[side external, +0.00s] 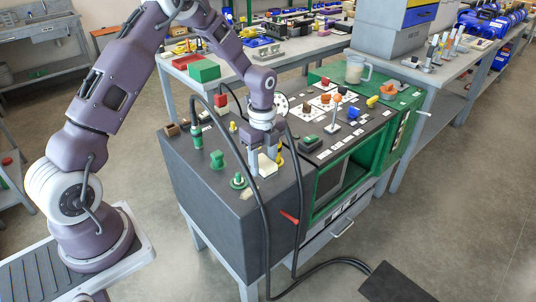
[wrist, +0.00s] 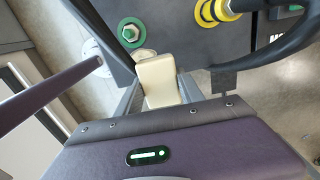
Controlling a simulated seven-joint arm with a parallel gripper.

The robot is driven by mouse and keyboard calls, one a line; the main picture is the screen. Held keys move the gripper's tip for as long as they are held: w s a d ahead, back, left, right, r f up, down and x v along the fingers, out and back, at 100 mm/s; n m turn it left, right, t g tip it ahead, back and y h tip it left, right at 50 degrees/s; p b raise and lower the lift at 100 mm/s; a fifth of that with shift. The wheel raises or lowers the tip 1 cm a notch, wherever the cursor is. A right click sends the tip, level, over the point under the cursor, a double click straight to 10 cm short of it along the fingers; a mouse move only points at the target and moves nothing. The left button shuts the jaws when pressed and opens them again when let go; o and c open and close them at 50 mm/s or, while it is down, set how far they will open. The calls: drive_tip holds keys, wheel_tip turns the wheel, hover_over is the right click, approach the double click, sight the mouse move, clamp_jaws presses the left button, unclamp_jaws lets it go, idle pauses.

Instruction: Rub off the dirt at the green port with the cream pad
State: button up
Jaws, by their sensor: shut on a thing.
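My gripper (side external: 264,160) is shut on the cream pad (side external: 267,166) and holds it over the top of the dark cart. In the wrist view the pad (wrist: 158,82) sits upright between the fingers. The green port (side external: 239,181) is left of the pad; in the wrist view it is a green ring (wrist: 130,31) with a pale centre, just beyond the pad. A tan patch of dirt (side external: 246,195) lies beside the port. It also shows in the wrist view (wrist: 142,54), partly hidden by the pad. I cannot tell whether the pad touches the cart top.
A yellow port (wrist: 222,10) is to the right, with a black hose (wrist: 285,45) close by. Green fittings (side external: 217,159) stand behind the green port. Black hoses (side external: 262,200) hang over the cart front, near a red lever (side external: 289,217). The cart's near left top is clear.

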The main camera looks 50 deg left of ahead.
sight(261, 192)
drive_tip(key=shift+f, duration=3.45)
drive_tip(key=shift+s+f, duration=0.45)
drive_tip(key=shift+s, duration=0.05)
drive_tip(key=shift+s+r, duration=0.15)
drive_tip(key=shift+s, duration=0.95)
drive_tip(key=shift+s+r, duration=0.2)
drive_tip(key=shift+s, duration=0.85)
drive_tip(key=shift+s+r, duration=0.15)
drive_tip(key=shift+s, duration=0.95)
drive_tip(key=shift+w+r, duration=0.2)
drive_tip(key=shift+w, duration=3.65)
drive_tip(key=shift+s+f, duration=0.1)
drive_tip(key=shift+f, duration=0.05)
drive_tip(key=shift+r, duration=3.45)
drive_tip(key=shift+f, duration=0.1)
